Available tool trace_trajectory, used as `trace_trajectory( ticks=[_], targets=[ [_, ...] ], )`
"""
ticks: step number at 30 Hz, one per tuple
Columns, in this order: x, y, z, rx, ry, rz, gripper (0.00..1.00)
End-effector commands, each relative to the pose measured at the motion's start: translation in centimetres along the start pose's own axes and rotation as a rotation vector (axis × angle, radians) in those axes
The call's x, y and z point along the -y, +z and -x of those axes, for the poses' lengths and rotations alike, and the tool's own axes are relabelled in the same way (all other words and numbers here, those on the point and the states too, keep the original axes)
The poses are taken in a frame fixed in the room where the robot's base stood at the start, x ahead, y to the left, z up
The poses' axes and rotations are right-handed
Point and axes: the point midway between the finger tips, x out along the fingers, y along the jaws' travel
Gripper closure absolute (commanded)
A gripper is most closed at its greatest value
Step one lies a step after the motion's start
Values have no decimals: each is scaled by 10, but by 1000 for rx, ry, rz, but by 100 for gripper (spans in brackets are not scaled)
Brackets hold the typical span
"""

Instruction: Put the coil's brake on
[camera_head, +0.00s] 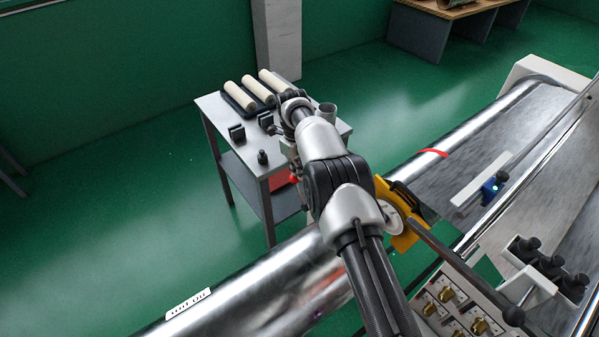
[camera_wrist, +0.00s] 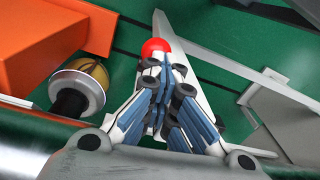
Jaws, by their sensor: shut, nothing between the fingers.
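The foil coil (camera_head: 265,295) lies as a long shiny roll across the lower left of the head view. A round red knob (camera_wrist: 155,47) shows in the wrist view, right at the tips of my gripper (camera_wrist: 160,68); it looks like the end of the brake lever, whose arm I cannot clearly make out. A bit of red (camera_head: 281,181) also shows in the head view beside my arm, by the side table. My gripper is shut and empty, its fingers pointing at the knob. Whether they touch it I cannot tell. In the head view my arm hides the gripper.
A side table (camera_head: 213,108) holds pale rolls (camera_head: 241,95), black blocks and a grey cup (camera_head: 327,112). A yellow bracket (camera_head: 405,238) stands beside my arm. An orange block (camera_wrist: 50,40) and a brass-faced round fitting (camera_wrist: 83,82) lie left of my fingers. The green floor is open at left.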

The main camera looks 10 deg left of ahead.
Motion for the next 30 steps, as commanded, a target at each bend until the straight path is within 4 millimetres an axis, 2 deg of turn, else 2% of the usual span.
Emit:
trace_trajectory(
  ticks=[17, 22, 30],
  targets=[
    [-2, 0, -2, -1, 2, 1, 100],
    [-1, 1, 21, 3, 0, 1, 100],
    [-1, 0, 81, 5, -2, 0, 100]
  ],
)
